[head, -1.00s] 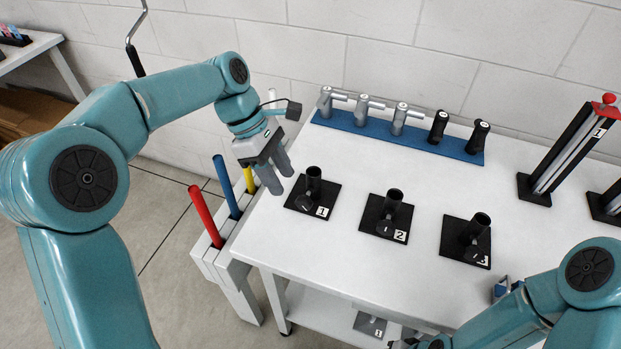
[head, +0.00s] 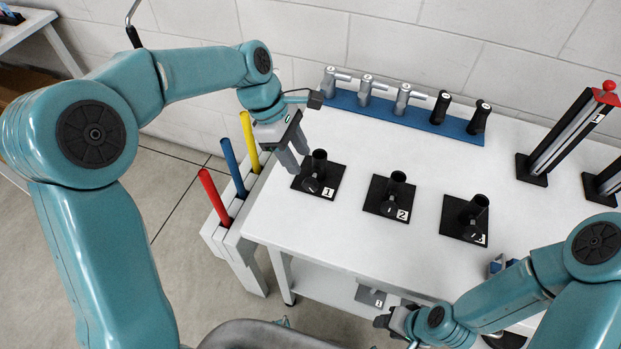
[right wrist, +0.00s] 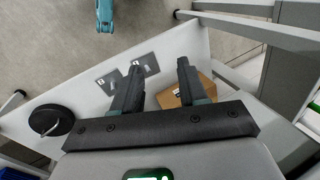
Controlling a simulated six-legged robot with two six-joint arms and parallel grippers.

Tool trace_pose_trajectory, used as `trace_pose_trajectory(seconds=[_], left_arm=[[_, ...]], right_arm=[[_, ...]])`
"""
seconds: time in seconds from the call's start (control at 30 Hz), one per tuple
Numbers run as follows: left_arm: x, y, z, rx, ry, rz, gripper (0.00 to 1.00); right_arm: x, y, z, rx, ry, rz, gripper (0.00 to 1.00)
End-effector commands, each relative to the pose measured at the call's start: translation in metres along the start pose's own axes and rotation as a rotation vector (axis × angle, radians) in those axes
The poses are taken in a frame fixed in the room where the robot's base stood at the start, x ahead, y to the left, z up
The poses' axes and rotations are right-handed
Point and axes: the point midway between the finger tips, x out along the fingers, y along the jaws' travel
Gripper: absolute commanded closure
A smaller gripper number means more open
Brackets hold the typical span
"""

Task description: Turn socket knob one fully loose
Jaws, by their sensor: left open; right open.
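Socket one is a black upright tube on a square black plate (head: 331,190) marked 1, at the left of the white table. Its dark knob (head: 310,185) sits low on the tube's front left side. My left gripper (head: 298,165) is open, with its grey fingers pointing down just left of and behind the socket. I cannot tell whether a finger touches it. My right gripper (head: 396,325) is low at the table's front edge. In the right wrist view the right gripper (right wrist: 160,85) is open and empty, over a lower shelf.
Socket two (head: 392,200) and socket three (head: 466,218) stand to the right. A blue rack (head: 405,112) with several torches and handles lies behind. Red, blue and yellow rods (head: 237,168) stand left of the table.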

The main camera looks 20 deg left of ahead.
Motion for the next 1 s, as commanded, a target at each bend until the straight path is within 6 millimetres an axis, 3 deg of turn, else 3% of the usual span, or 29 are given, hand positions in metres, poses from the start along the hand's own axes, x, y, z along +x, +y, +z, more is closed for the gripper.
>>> trace_pose_trajectory(seconds=[0.2,0.4,0.8,0.93,1.0], left_arm=[[0.051,0.0,-0.001,0.002,0.0,-0.006,0.55],[0.079,0.001,-0.001,0.003,0.0,-0.003,0.55],[0.087,0.002,-0.001,0.002,0.0,0.0,0.55],[0.087,0.001,-0.001,0.002,0.0,0.0,0.98],[0.087,0.001,-0.001,0.002,0.0,0.0,1.0]], right_arm=[[0.0,0.0,0.0,0.0,0.0,0.0,0.57],[0.0,0.0,0.0,0.0,0.0,0.0,0.57],[0.0,0.0,0.0,0.0,0.0,0.0,0.57],[0.0,0.0,0.0,0.0,0.0,0.0,0.57],[0.0,0.0,0.0,0.0,0.0,0.0,0.57]])
